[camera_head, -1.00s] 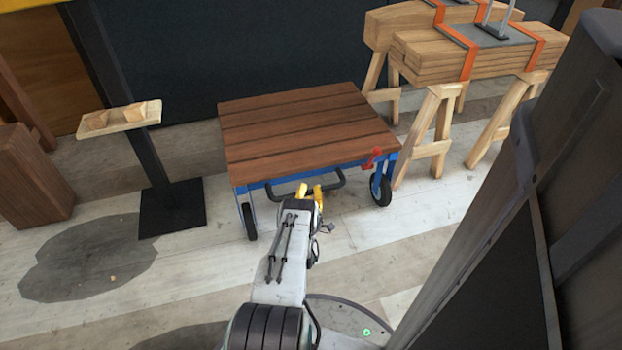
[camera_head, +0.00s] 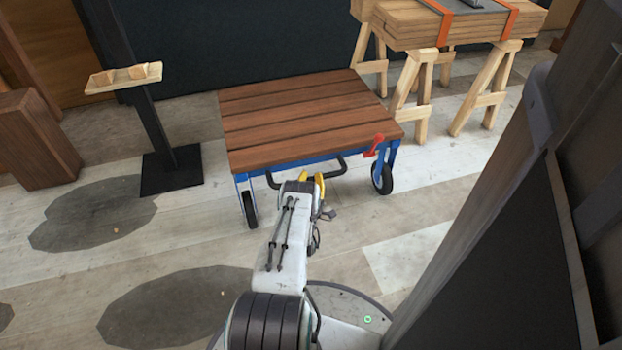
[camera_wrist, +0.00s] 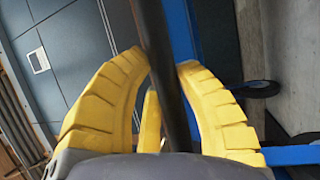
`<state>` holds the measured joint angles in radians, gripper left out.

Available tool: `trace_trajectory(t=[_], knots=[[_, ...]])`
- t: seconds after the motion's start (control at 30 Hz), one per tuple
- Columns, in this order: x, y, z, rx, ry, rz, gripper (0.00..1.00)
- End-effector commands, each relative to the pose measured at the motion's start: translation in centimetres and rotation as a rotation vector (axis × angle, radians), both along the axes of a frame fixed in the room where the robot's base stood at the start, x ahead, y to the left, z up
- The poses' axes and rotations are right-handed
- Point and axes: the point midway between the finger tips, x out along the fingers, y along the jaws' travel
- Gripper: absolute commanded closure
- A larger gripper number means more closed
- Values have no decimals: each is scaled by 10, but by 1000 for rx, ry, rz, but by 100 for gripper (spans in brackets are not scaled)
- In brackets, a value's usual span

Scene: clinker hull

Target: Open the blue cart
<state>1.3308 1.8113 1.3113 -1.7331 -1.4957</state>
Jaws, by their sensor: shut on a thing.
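The blue cart (camera_head: 300,158) stands ahead of me, with a brown plank top, blue frame and black wheels. A black bar handle (camera_head: 343,168) sticks out from its near side; it also shows in the wrist view (camera_wrist: 160,65) as a dark bar running between the yellow fingers. My gripper (camera_head: 312,182) is shut on this handle. In the wrist view my gripper (camera_wrist: 163,75) has a finger on each side of the bar. A red lever (camera_head: 375,146) sits at the cart's near right corner. My arm hides part of the near side.
Sawhorses bearing timber (camera_head: 440,25) stand behind right of the cart. A black post with a small wooden shelf (camera_head: 125,80) stands to the left. A dark panel (camera_head: 500,240) fills the right foreground. Floor in front of the cart is mostly clear.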

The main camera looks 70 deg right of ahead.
Motion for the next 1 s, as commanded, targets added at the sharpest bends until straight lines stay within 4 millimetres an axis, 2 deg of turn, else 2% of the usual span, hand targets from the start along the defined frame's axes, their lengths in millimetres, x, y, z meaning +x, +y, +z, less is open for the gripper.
trace_trajectory(t=[0.23, 0.27, 0.53, 0.83, 1.0], knots=[[-2, 0, -1, 5, -2, -3, 100], [-2, 0, -1, 5, -2, -3, 68], [-1, 0, -1, 2, -1, -2, 44], [0, 0, 1, 0, 0, -1, 42], [0, -1, 10, 0, 0, -1, 42]])
